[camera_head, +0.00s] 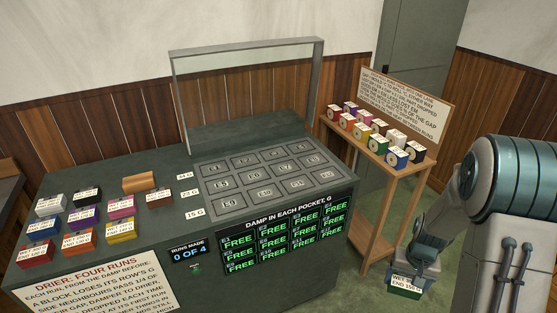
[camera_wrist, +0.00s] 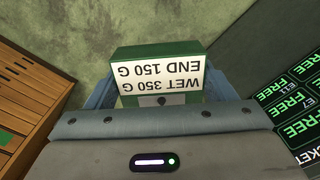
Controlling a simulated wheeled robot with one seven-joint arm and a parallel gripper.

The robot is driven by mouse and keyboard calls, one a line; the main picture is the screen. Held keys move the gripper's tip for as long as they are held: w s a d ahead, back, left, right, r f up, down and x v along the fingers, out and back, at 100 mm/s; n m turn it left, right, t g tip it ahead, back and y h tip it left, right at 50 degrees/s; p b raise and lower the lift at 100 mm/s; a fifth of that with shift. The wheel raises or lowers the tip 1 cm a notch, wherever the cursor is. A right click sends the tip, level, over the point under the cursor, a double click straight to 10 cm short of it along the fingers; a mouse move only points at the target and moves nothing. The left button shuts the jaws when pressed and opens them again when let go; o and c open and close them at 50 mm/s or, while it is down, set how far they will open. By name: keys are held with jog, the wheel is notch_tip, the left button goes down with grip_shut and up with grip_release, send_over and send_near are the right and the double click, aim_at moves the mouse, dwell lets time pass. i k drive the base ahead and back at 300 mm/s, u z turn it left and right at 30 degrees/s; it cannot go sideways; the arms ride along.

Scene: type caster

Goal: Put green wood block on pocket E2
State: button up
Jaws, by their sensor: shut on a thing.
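My gripper (camera_head: 414,270) is shut on the green wood block (camera_head: 403,292), low to the right of the drier bench and over the green floor. In the wrist view the green block (camera_wrist: 158,53) sits between the fingers, its white label upside down, reading WET 350 G, END 150 G. Pocket E2 (camera_head: 243,161) is in the back row of the grey pocket tray (camera_head: 335,184), second from the left, and looks empty. The gripper is well apart from the tray. The block's lower part is hidden in the wrist view.
Several coloured blocks (camera_head: 121,206) stand on the bench's left side. A wooden side table (camera_head: 388,153) with two rows of coloured items stands between bench and arm. A raised clear cover (camera_head: 247,88) rises behind the tray. The damp display (camera_head: 284,238) shows FREE for the pockets; the counter (camera_head: 188,252) reads 0 OF 4.

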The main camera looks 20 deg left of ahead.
aim_at(245, 161)
jog(key=u, duration=0.6)
jog(key=i, duration=0.55)
jog(key=u, duration=0.55)
